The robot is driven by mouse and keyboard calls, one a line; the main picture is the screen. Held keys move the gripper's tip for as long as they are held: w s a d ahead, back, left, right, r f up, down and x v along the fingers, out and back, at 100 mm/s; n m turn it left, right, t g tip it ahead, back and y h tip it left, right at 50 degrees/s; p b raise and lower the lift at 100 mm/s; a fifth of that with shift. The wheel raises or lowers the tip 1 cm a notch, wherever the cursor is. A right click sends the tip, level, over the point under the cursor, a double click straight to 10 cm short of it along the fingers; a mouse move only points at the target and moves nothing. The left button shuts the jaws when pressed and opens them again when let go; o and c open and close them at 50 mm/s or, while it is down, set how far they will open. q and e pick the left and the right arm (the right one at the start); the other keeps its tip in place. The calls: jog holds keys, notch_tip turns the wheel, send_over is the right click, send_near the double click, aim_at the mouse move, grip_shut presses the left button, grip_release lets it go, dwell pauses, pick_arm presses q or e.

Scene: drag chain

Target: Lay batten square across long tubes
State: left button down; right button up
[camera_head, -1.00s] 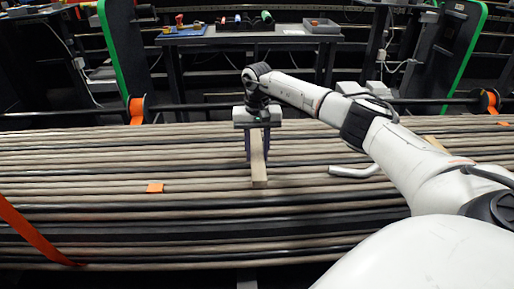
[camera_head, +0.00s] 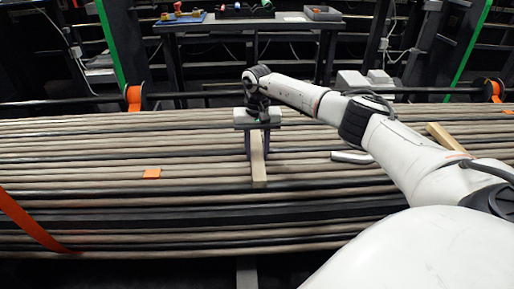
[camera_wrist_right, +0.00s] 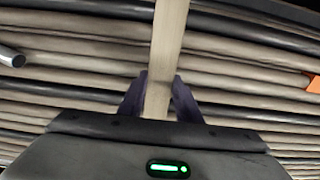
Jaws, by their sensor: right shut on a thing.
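A pale wooden batten (camera_head: 258,165) points away from me across the long tubes (camera_head: 90,180), roughly square to them. My right gripper (camera_head: 257,145) is shut on it, with one dark finger on each side. The right wrist view also shows the batten (camera_wrist_right: 167,40) between the fingers of the gripper (camera_wrist_right: 159,98), with the tubes (camera_wrist_right: 80,75) running crosswise beyond. I cannot tell whether the batten touches the tubes or hangs just above them. The tubes are brown and black and lie side by side. My left gripper is not in view.
Another wooden piece (camera_head: 445,137) lies on the tubes at the right, partly behind my arm. An orange tag (camera_head: 152,174) and an orange strap (camera_head: 30,225) are at the left. A table (camera_head: 240,26) stands behind.

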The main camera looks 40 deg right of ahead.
jog(key=o, duration=1.2)
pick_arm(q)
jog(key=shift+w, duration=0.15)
pick_arm(e)
jog(key=shift+o, duration=0.2)
jog(key=shift+r, duration=0.1)
pick_arm(q)
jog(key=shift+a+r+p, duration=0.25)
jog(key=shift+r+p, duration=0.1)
jog(key=shift+p, duration=0.8)
pick_arm(e)
notch_tip(320, 180, up, 10)
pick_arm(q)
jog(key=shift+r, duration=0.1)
